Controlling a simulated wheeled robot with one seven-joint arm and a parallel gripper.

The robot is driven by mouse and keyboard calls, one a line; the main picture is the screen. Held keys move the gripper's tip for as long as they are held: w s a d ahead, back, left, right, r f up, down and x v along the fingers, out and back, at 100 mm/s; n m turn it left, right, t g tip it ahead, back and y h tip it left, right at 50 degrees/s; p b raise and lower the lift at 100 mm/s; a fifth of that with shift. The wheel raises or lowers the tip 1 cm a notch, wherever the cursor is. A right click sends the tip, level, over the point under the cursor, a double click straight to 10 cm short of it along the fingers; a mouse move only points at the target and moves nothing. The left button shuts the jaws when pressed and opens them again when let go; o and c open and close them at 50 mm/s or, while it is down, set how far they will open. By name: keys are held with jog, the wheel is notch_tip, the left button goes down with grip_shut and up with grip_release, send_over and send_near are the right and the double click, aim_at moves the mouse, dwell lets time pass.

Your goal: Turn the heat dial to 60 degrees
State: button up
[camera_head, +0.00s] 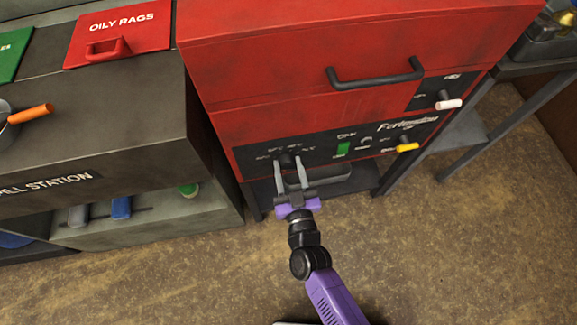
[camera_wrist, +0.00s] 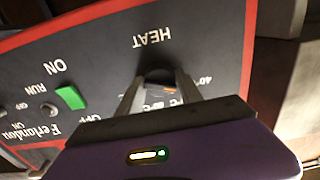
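The black heat dial (camera_head: 288,160) is on the dark lower panel of the red machine. In the wrist view the dial (camera_wrist: 158,75) shows just beyond the fingertips, under the upside-down word HEAT. My gripper (camera_head: 289,163) has one finger on each side of the dial. The fingers are apart, but I cannot tell whether they press on it.
A green switch (camera_head: 343,148), a yellow-tipped lever (camera_head: 408,147) and a white-tipped lever (camera_head: 449,104) lie to the right. A black handle (camera_head: 376,75) sticks out above. A grey station with a red lid (camera_head: 118,32) stands at left. The floor in front is clear.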

jog(key=c, duration=0.8)
jog(key=shift+m, duration=0.3)
jog(key=m+b, duration=0.1)
jog(key=m, duration=0.2)
jog(key=shift+f, duration=0.1)
jog(key=m+b, duration=0.2)
jog(key=m, duration=0.3)
jog(key=m+b, duration=0.2)
jog(key=m, duration=0.3)
jog(key=shift+m+b, duration=0.8)
jog(key=shift+m, duration=1.3)
